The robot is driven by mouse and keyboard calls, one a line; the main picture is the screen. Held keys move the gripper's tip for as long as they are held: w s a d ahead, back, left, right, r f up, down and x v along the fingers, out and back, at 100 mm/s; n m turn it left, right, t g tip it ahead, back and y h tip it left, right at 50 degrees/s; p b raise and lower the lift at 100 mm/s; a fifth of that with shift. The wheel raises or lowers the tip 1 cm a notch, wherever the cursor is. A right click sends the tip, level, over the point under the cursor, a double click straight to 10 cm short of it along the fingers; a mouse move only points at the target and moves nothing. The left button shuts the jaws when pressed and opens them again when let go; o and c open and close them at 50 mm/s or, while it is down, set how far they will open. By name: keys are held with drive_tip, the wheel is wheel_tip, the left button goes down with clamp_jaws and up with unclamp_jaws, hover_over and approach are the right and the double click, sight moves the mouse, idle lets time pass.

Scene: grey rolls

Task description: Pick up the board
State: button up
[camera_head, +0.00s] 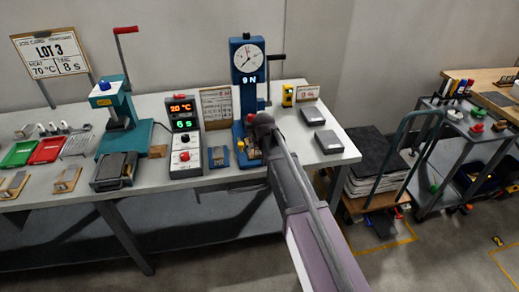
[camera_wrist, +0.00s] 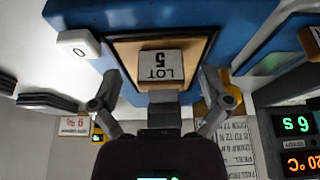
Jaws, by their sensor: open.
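In the wrist view, which looks upside down, a tan board (camera_wrist: 127,52) with a grey block labelled "LOT 5" (camera_wrist: 161,65) sits on a blue base (camera_wrist: 100,12). My gripper (camera_wrist: 160,90) is open, one finger on each side of the board's near end. I cannot tell whether the fingers touch it. In the head view my gripper (camera_head: 262,121) is in front of the blue press (camera_head: 247,75) with the dial and "9 N" display. My arm and gripper hide most of the press base and the board there.
A control box (camera_head: 184,140) and a small blue holder (camera_head: 218,156) stand left of the press. Grey blocks (camera_head: 328,141) lie to its right. Farther left are a teal press (camera_head: 118,108), red and green trays (camera_head: 46,150) and other tan boards (camera_head: 66,178).

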idle(0.3)
clamp_jaws()
drive_tip(key=shift+r, duration=0.15)
idle(0.3)
wheel_tip(320, 180, up, 4)
drive_tip(key=p, duration=0.3)
drive_tip(key=shift+f+p, duration=0.25)
drive_tip(key=shift+p, duration=0.15)
drive_tip(key=s+d+r+p, duration=0.1)
drive_tip(key=s+d, duration=0.3)
drive_tip(key=s, duration=1.1)
drive_tip(key=shift+s+d, duration=0.2)
drive_tip(key=shift+r, duration=0.1)
